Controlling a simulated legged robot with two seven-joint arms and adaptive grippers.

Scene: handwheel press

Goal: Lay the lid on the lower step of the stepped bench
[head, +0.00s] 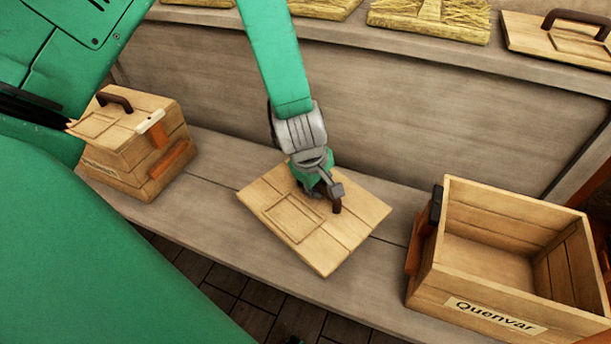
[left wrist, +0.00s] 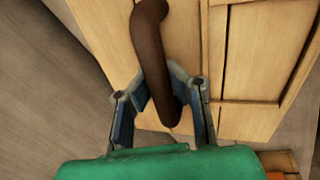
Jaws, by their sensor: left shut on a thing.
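A wooden lid (head: 300,225) with a dark brown handle is over the lower step (head: 222,160) of the stepped bench, turned at an angle to the bench. My left gripper (head: 328,196) is shut on the lid's handle from above. In the left wrist view the brown handle (left wrist: 160,60) lies between the fingers of my left gripper (left wrist: 160,108), with the lid's boards (left wrist: 255,60) beneath. I cannot tell whether the lid touches the step or hangs just above it. My right gripper is not in view.
An open, empty wooden crate (head: 455,275) labelled "Quenvar" stands on the lower step at the right. A lidded crate (head: 130,165) stands at the left. The upper step (head: 400,52) holds another lid (head: 555,40) and straw-topped boxes (head: 430,15).

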